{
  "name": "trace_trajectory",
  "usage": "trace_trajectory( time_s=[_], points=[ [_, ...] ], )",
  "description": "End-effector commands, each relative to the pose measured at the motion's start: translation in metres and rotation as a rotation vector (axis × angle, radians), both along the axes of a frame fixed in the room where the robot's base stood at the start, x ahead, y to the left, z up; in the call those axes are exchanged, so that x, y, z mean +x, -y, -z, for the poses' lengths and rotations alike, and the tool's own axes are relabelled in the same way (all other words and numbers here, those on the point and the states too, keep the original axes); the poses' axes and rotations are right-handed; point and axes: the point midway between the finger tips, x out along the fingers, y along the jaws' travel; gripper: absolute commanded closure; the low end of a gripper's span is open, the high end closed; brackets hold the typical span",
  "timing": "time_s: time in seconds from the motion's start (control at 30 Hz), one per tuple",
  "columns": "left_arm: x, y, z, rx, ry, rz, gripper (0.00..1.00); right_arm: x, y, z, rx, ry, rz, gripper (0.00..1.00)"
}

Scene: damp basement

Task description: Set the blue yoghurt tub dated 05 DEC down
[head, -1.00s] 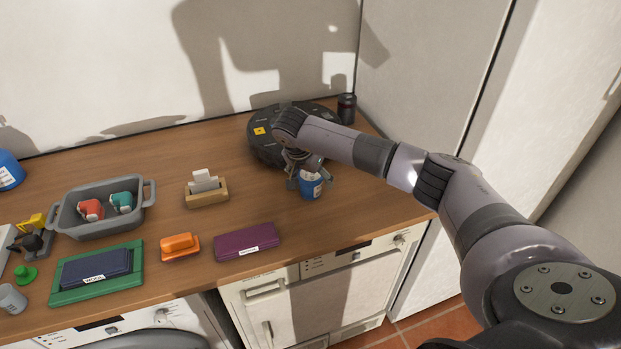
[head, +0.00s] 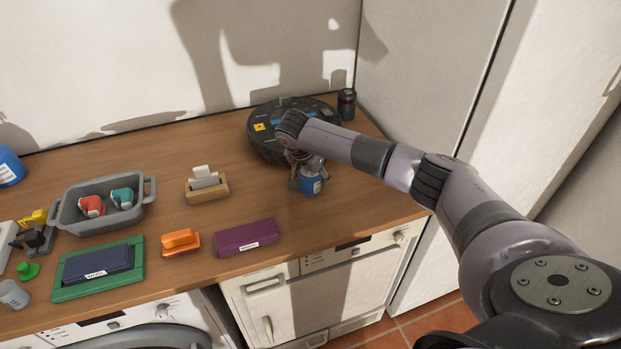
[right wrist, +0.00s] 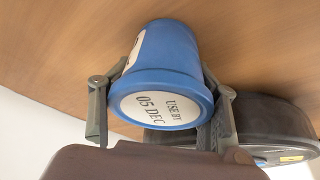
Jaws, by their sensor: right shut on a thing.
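The blue yoghurt tub (head: 311,185) is at the right part of the wooden worktop, in front of the black robot vacuum. In the right wrist view the tub (right wrist: 165,60) shows a white round lid label reading "USE BY 05 DEC". My right gripper (head: 307,178) is shut on the tub, one finger on each side of it; in the right wrist view the fingers (right wrist: 160,110) flank its rim. The tub looks upright and at or very near the worktop; I cannot tell whether its base touches. My left gripper is not in view.
The robot vacuum (head: 264,147) stands right behind the tub, with a dark can (head: 346,104) beside it. A purple case (head: 245,237), an orange-handled item (head: 180,241), a wooden holder (head: 207,188) and a grey basin (head: 72,221) stand to the left. The worktop's front edge is close.

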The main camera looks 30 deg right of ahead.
Motion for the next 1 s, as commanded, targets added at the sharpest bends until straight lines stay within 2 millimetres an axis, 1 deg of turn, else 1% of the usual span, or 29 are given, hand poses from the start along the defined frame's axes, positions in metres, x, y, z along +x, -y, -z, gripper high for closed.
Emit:
trace_trajectory(
  time_s=[0.03, 0.3, 0.5, 0.67, 0.77, 0.87, 0.97, 1.0],
  points=[
    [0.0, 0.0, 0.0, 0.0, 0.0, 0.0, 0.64, 0.0, 0.0, 0.0, 0.0, 0.0, 0.0, 0.66],
    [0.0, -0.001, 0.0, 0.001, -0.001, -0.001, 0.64, 0.0, 0.0, -0.001, 0.0, 0.002, 0.001, 0.83],
    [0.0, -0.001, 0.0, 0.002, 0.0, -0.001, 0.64, 0.001, 0.0, -0.002, 0.0, 0.002, 0.0, 0.84],
    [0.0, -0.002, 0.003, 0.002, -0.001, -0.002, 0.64, 0.001, 0.001, -0.013, 0.0, 0.004, 0.001, 0.84],
    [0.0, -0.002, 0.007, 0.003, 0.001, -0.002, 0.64, 0.002, 0.001, -0.028, -0.001, 0.007, 0.0, 0.84],
    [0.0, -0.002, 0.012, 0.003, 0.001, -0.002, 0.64, 0.002, 0.001, -0.049, -0.001, 0.008, 0.0, 0.84],
    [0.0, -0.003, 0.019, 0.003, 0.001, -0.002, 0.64, 0.002, 0.001, -0.078, 0.0, 0.01, 0.001, 0.84],
    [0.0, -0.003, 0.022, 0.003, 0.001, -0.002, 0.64, 0.002, 0.0, -0.09, 0.0, 0.01, 0.001, 0.84]
  ],
)
